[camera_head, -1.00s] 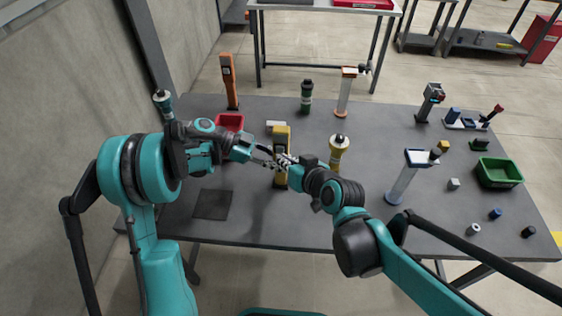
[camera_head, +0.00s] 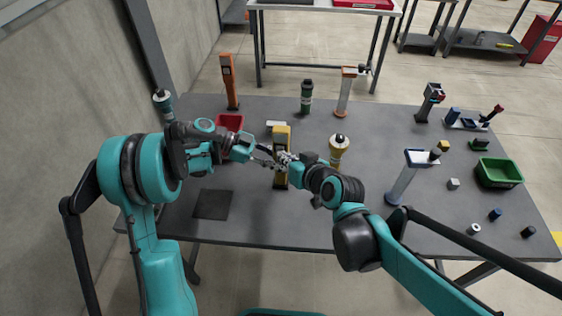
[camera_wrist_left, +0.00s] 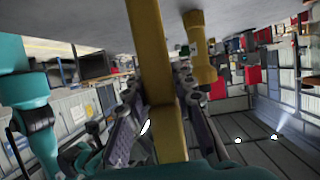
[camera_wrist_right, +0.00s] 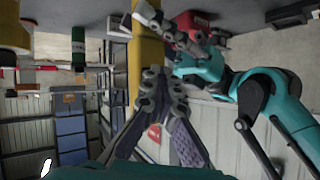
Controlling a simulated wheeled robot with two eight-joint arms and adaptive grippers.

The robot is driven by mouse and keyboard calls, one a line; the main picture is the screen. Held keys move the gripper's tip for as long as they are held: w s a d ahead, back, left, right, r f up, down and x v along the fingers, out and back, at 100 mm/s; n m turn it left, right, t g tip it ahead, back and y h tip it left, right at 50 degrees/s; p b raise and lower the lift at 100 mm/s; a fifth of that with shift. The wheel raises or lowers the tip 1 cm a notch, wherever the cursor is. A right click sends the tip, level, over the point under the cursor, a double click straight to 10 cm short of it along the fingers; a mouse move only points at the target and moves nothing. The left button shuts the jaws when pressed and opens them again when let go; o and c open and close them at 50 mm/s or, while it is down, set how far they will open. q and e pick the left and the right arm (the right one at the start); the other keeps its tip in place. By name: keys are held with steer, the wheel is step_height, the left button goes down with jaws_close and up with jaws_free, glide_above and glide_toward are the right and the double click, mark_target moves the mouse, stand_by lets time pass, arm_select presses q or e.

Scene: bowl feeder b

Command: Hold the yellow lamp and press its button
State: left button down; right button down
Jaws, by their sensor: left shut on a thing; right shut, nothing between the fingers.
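The yellow lamp (camera_head: 281,141) stands upright as a slim post near the middle of the table, with a pale top piece. My left gripper (camera_head: 266,154) is shut on its post from the left; the post runs between the fingers in the left wrist view (camera_wrist_left: 160,75). My right gripper (camera_head: 285,158) is shut and empty, with its fingertips close to the near side of the post. In the right wrist view the shut fingertips (camera_wrist_right: 160,88) overlap the post (camera_wrist_right: 147,60); I cannot tell whether they touch it. I cannot make out the button.
A yellow cylindrical lamp (camera_head: 339,150) with a dark top stands just right of my right gripper. A red bin (camera_head: 230,121) and orange post (camera_head: 230,82) stand behind left, a green cylinder (camera_head: 306,95) behind. A dark mat (camera_head: 212,204) lies front left.

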steer(key=shift+s, duration=0.1)
stand_by(0.3)
steer(key=shift+s, duration=0.35)
steer(key=s, duration=0.6)
steer(key=shift+a, duration=0.15)
stand_by(0.3)
arm_select(q)
steer(key=c, duration=1.2)
jaws_free()
